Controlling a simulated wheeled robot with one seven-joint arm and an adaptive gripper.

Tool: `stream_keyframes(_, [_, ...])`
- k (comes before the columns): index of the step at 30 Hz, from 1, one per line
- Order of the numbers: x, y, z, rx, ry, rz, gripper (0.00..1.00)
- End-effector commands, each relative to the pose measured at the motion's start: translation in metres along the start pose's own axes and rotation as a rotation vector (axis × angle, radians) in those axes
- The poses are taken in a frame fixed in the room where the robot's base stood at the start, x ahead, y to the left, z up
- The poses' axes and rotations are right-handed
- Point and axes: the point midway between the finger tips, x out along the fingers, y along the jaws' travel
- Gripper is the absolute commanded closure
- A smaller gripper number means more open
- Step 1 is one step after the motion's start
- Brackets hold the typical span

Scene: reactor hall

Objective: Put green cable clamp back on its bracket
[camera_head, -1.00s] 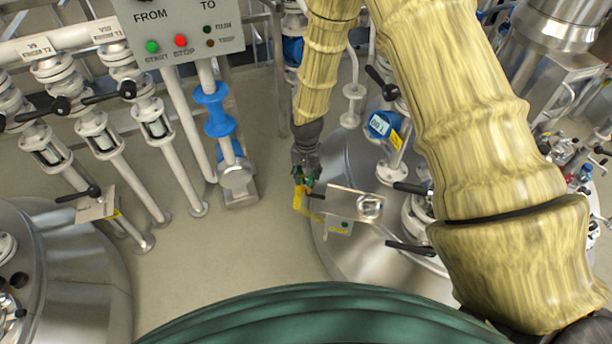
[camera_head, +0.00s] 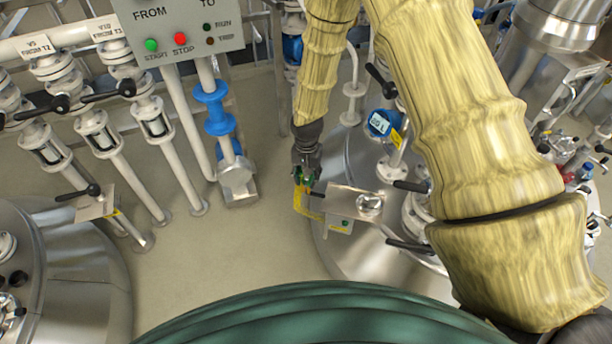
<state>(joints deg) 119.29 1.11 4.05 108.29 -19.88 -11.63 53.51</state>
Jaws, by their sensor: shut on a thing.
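My gripper (camera_head: 305,176) points down near the middle of the view. It is shut on the green cable clamp (camera_head: 309,181), of which only small green bits show between the fingers. Just below it is a yellow bracket (camera_head: 308,208), at the left side of a metal plate on the tank. The clamp is at or just above the bracket's upper end; I cannot tell whether they touch. The fingers hide most of the clamp.
The metal plate (camera_head: 342,203) with a round fitting stands right beside my gripper. Valves with black handles (camera_head: 410,246) rise from the steel tank (camera_head: 350,255). A blue gauge (camera_head: 380,123) is to the upper right. Pipes and a control box (camera_head: 185,25) are to the left. The floor between is clear.

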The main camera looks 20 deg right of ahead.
Motion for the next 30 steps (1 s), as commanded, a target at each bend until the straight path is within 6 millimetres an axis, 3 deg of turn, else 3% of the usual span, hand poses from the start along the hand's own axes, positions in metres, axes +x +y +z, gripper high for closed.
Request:
stream_keyframes(9, [0.001, 0.000, 0.000, 0.000, 0.000, 0.000, 0.75])
stream_keyframes(10, [0.001, 0.000, 0.000, 0.000, 0.000, 0.000, 0.58])
stream_keyframes(14, [0.001, 0.000, 0.000, 0.001, 0.000, 0.000, 0.34])
stream_keyframes(15, [0.001, 0.000, 0.000, 0.001, 0.000, 0.000, 0.32])
stream_keyframes(25, [0.000, 0.000, 0.000, 0.001, 0.000, 0.000, 0.32])
stream_keyframes(30, [-0.012, 0.000, 0.000, 0.002, 0.001, -0.001, 0.32])
